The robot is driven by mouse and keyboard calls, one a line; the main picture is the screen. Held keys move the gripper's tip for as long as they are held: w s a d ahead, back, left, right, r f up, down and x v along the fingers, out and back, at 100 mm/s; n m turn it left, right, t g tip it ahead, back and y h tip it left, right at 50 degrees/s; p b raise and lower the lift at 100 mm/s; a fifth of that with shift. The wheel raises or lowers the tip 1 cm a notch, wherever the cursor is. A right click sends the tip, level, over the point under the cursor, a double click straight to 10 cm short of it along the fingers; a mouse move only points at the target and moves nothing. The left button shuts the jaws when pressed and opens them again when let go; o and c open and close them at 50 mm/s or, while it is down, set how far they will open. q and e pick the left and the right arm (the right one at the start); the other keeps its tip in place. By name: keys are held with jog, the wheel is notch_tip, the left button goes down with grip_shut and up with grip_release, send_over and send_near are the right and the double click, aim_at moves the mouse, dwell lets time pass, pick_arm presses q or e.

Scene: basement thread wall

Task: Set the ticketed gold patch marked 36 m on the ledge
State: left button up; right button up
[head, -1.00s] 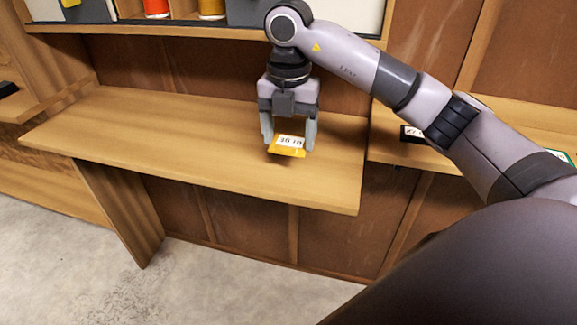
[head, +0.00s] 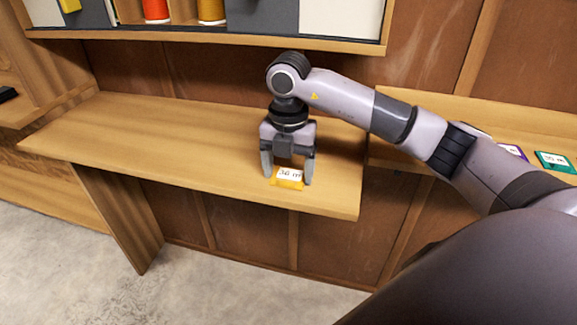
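The gold patch (head: 288,184) carries a white ticket reading 36 m, which faces me. It sits between the fingers of my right gripper (head: 288,176), which reaches down and appears shut on it from both sides. The patch is at the surface of the wooden ledge (head: 180,145), towards its right end and near the front edge. I cannot tell whether it rests fully on the wood. My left gripper is out of view.
A lower shelf at the right holds a green ticketed patch (head: 556,162) and a purple one (head: 513,150), partly behind my arm. Above the ledge, a shelf (head: 230,37) holds red (head: 156,10) and gold (head: 211,10) spools. The ledge's left part is clear.

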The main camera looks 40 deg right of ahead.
jog(key=shift+o, duration=1.1)
